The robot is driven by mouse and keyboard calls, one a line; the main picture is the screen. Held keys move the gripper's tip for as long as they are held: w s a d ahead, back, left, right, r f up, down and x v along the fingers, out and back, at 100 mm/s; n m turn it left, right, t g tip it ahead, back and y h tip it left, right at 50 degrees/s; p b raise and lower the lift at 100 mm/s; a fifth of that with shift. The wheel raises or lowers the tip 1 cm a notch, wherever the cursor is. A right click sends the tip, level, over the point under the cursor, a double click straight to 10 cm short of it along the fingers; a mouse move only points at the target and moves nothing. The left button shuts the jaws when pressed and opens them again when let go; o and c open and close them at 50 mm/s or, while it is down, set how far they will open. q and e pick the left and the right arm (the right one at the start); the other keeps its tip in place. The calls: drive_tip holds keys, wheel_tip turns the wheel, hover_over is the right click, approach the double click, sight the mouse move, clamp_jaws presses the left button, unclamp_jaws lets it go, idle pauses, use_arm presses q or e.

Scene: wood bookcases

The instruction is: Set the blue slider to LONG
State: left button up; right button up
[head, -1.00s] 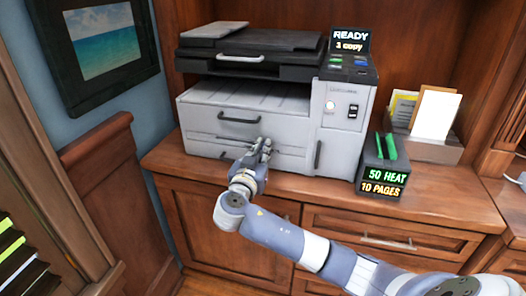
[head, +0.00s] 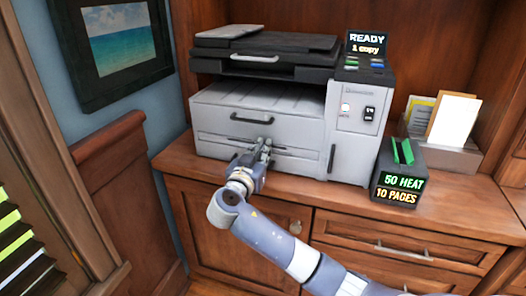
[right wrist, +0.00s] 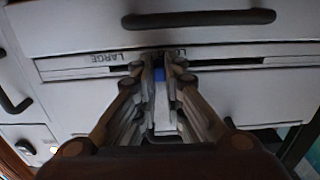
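The blue slider (right wrist: 160,73) shows as a small patch of blue in the right wrist view, in a slot across the printer (head: 264,128). My right gripper (right wrist: 158,66) has its fingertips close together on either side of it, and they appear shut on it. In the head view my right gripper (head: 264,147) is at the slot below the upper drawer handle; the slider itself is hidden there. In the right wrist view a LARGE label (right wrist: 116,58) reads upside down left of the fingers. Another label beginning with L (right wrist: 181,52) is partly hidden by a finger. My left gripper is out of view.
The printer's display (head: 366,44) reads READY, 1 copy. A dark box (head: 400,172) reading 50 HEAT, 10 PAGES stands on the counter (head: 478,205) to the right, before a paper holder (head: 443,152). A dark handle (head: 248,119) juts out above the slot.

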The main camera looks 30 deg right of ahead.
drive_tip(key=o, duration=0.4)
drive_tip(key=v, duration=1.2)
drive_tip(key=shift+f, duration=0.1)
